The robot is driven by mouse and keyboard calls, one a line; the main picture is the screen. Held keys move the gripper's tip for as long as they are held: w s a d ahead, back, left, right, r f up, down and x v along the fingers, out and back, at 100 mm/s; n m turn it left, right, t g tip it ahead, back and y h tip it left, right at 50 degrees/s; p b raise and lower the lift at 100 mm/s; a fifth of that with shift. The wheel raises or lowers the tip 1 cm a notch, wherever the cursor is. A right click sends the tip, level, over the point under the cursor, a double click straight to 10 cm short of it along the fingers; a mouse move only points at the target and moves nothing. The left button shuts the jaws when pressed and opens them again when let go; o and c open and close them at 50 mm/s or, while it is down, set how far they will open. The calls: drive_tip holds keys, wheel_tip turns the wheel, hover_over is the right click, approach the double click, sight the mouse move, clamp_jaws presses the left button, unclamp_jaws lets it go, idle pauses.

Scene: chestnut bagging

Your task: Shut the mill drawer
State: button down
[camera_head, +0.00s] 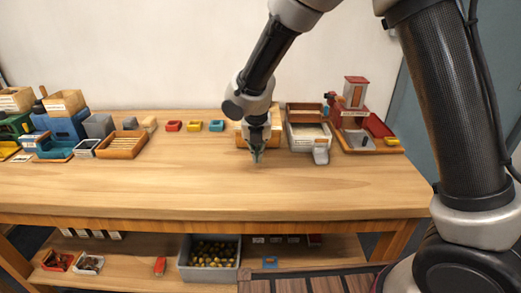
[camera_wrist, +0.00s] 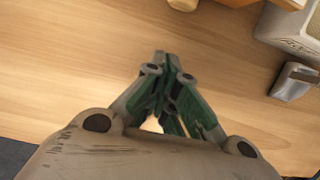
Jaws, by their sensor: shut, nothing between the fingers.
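My gripper (camera_head: 257,157) is shut and empty, low over the table in front of a light wooden box (camera_head: 273,141). In the wrist view my gripper (camera_wrist: 165,62) shows its green-grey fingers together above bare wood. The box looks like the mill, but my arm covers much of it. At the top edge of the wrist view a round wooden knob (camera_wrist: 183,4) shows, with a piece of wooden body (camera_wrist: 232,2) beside it. The knob is apart from my fingertips. How far the drawer stands out cannot be told.
A grey labelled bin (camera_head: 300,143) and a grey scoop (camera_head: 321,156) stand right of the box. Red, yellow and blue small trays (camera_head: 195,126) lie to the left. The table's front (camera_head: 200,190) is clear.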

drive_tip(key=v, duration=0.9)
drive_tip(key=s+d+r+m, duration=0.3)
drive_tip(key=s+d+m, duration=0.4)
drive_tip(key=d+m, duration=0.4)
drive_tip(key=s+d+r+m+t, duration=0.1)
drive_tip(key=s+d+r+m, duration=0.3)
drive_tip(key=s+d+m, duration=0.4)
drive_tip(key=s+d+r+m, duration=0.4)
drive_tip(key=s+d+m, duration=0.4)
drive_tip(key=d+m, duration=0.7)
drive_tip(key=shift+s+d+r+m+t, duration=0.25)
drive_tip(key=shift+d+m+t, duration=0.1)
drive_tip(key=shift+m, duration=0.35)
